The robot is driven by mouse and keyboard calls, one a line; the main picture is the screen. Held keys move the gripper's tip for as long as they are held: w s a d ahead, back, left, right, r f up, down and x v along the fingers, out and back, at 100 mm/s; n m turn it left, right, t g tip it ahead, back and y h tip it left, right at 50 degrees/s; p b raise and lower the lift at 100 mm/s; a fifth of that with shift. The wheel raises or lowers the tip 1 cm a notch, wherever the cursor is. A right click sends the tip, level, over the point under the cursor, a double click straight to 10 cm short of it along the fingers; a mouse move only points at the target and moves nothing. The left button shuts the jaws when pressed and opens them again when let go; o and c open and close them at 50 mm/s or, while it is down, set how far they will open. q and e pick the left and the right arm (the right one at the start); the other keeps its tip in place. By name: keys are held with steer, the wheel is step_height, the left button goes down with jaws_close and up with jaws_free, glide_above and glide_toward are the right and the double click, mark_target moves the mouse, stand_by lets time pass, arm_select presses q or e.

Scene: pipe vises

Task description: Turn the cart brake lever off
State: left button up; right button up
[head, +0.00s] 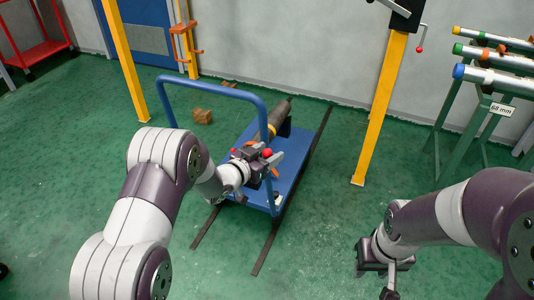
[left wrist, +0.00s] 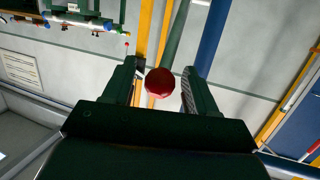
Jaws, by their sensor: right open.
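The cart (head: 290,172) is blue and flat, with a tall blue tube handle (head: 211,82) at its near end. The brake lever's red ball knob (head: 267,153) shows at that near end, beside my left gripper (head: 260,162). In the left wrist view the red knob (left wrist: 160,82) sits between the two dark fingers of my left gripper (left wrist: 161,88). A gap shows on each side of it, so the fingers look open around it. The lever's shaft is mostly hidden. My right gripper (head: 385,266) is open and empty, low at the right, away from the cart.
A dark pipe (head: 273,119) lies on the cart. Dark floor rails (head: 268,245) run along both sides of the cart. A yellow post (head: 382,105) stands to the right, and a green rack (head: 452,125) with capped pipes is beyond it. Green floor lies clear between.

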arm_select(q)
steer(key=shift+s+a+r, duration=0.15)
steer(key=shift+s+a, duration=0.1)
steer(key=shift+s, duration=0.05)
steer(key=p+v, duration=0.1)
steer(key=v, duration=1.1)
steer(key=shift+p, duration=0.35)
steer(key=shift+d, duration=0.1)
